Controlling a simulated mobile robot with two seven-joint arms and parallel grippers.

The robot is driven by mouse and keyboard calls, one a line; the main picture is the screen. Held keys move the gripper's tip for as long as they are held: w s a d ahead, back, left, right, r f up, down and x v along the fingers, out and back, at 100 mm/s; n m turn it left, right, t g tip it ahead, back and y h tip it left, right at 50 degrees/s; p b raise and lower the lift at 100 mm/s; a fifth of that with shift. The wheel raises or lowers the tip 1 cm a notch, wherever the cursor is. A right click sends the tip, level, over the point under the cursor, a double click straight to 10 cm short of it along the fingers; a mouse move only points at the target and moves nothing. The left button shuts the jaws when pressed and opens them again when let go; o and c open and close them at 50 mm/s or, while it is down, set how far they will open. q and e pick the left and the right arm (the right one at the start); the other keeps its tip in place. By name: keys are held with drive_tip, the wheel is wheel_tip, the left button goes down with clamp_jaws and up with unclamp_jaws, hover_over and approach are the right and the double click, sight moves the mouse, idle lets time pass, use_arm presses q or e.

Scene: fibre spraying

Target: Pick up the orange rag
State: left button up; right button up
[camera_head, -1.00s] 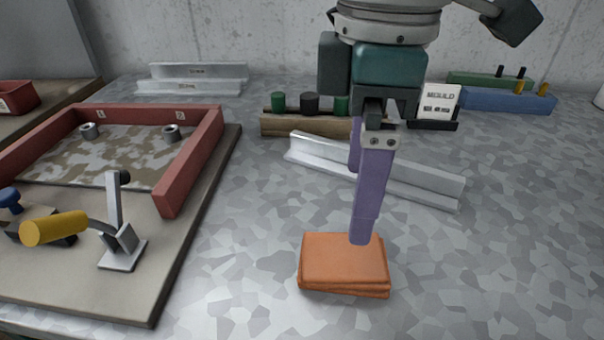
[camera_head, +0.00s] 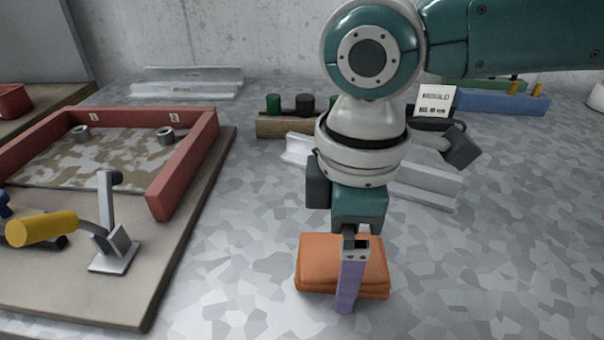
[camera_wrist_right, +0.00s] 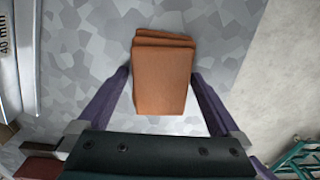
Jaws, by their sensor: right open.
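The orange rag (camera_head: 317,262), a folded stack, lies flat on the grey table (camera_head: 230,215) near its front. My right gripper (camera_head: 349,280) is low over the rag, pointing down, with one purple finger in front of it. The other finger is hidden in the head view. In the right wrist view the rag (camera_wrist_right: 163,80) lies between the two spread fingers of the open right gripper (camera_wrist_right: 160,76), with gaps at the fingertips. I cannot tell whether the fingers touch the table. My left gripper is not in view.
A board with a red frame (camera_head: 188,165) and a yellow-handled clamp (camera_head: 45,229) stands at the left. A metal angle profile (camera_head: 425,186) lies behind my gripper. Wooden (camera_head: 285,126) and blue (camera_head: 500,102) holders stand at the back. Table right of the rag is clear.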

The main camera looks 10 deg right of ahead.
drive_tip(key=c, duration=1.2)
drive_tip(key=shift+r, duration=0.2)
drive_tip(key=shift+r, duration=0.25)
wheel_tip(320, 180, up, 19)
drive_tip(key=shift+r+p, duration=0.15)
drive_tip(key=shift+p, duration=1.1)
drive_tip(key=o, duration=0.8)
drive_tip(key=c, duration=0.6)
drive_tip(key=shift+c, duration=0.3)
